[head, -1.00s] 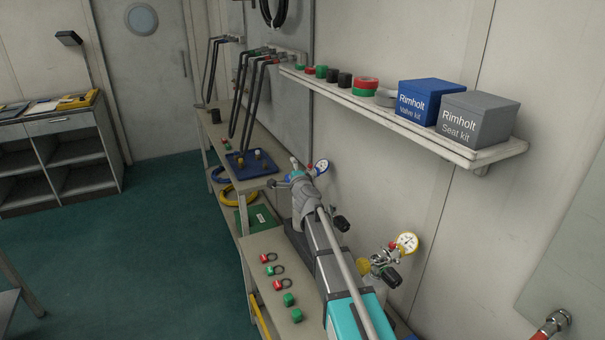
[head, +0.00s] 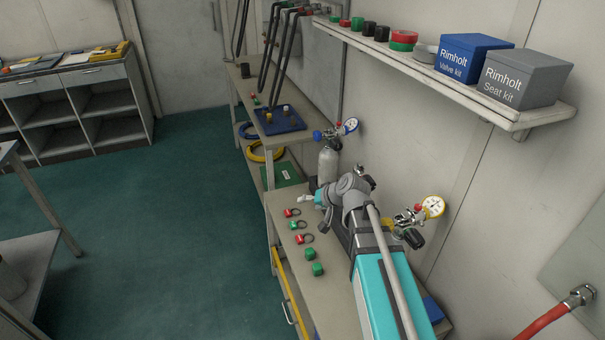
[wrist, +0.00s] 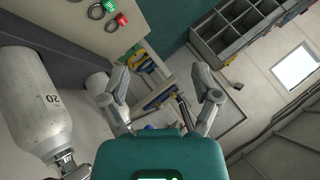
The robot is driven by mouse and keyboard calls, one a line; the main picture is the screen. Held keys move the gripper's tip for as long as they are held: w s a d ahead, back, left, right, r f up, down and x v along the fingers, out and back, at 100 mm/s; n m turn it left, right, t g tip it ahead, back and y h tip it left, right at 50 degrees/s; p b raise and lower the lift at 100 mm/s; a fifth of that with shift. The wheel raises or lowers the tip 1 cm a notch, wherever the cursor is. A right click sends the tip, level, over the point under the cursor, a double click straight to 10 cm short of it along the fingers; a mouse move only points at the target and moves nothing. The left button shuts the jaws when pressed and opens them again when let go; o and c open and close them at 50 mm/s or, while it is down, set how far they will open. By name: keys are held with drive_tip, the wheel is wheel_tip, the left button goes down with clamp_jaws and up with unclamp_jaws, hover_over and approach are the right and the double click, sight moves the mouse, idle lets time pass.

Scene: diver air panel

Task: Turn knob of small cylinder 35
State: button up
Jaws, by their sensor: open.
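A small grey-white cylinder (head: 328,165) with a blue-knobbed valve (head: 319,135) and a gauge (head: 347,127) stands upright against the wall in the head view. A nearer valve (head: 408,219) has a yellow-rimmed gauge (head: 433,206) and a dark knob (head: 413,238); my arm hides its cylinder. No 35 is readable. In the wrist view, a white cylinder marked 20 (wrist: 32,105) is at the left, its valve (wrist: 68,163) at the lower edge. My gripper (head: 305,198) is open and empty, in front of the far cylinder; its spread fingers also show in the wrist view (wrist: 163,82).
Red and green caps (head: 302,238) and dark rings lie on the bench (head: 335,292) below my arm. A wall shelf (head: 480,98) with boxes overhangs at the right. A blue tray (head: 280,121) sits farther back. The green floor (head: 150,230) at the left is clear.

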drive_tip(key=s+d+f+g+h, duration=0.3)
drive_tip(key=s+d, duration=0.2)
drive_tip(key=s, duration=0.3)
drive_tip(key=s+d+f+g+h, duration=0.3)
drive_tip(key=s+d, duration=0.3)
drive_tip(key=s, duration=0.2)
drive_tip(key=shift+d+n+h, duration=0.2)
drive_tip(key=shift+n+h, duration=0.1)
drive_tip(key=shift+h, duration=0.2)
drive_tip(key=shift+s, duration=0.1)
